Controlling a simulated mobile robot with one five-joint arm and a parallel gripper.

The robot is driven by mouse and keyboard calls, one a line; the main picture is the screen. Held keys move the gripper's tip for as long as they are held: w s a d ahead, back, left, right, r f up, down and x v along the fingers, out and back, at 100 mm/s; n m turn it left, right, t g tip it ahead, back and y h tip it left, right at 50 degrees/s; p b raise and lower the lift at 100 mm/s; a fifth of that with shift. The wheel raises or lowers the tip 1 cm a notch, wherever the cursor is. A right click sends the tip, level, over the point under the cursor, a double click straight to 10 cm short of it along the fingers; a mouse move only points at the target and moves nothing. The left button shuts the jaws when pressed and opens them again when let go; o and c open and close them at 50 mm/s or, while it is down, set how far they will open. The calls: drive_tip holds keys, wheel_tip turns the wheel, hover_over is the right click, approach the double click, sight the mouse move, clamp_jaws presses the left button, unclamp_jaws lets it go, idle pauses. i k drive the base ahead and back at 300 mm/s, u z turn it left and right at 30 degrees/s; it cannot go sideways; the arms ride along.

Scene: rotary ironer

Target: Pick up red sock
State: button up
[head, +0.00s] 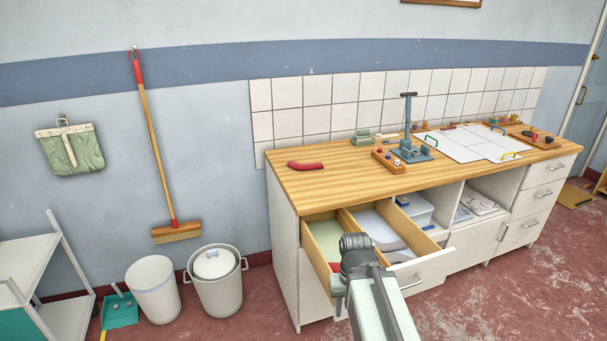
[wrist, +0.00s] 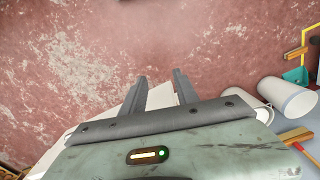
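In the head view my arm reaches up from the bottom to the open drawer, below and to the right of the sock. The gripper fingers cannot be made out clearly there. The sock does not show in the wrist view, where the red floor fills most of the picture.
An open drawer (head: 326,240) with light cloth-like items juts out below the countertop. A blue stand (head: 410,150), a wooden block (head: 388,162) and white boards (head: 465,143) occupy the counter further right.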

sight(295, 166)
drive_tip(key=k, duration=0.5)
drive_tip(key=u, duration=0.45)
drive_tip(key=i, duration=1.55)
drive_tip(key=u, duration=1)
drive_tip(key=i, duration=1.15)
drive_tip(key=u, duration=0.15)
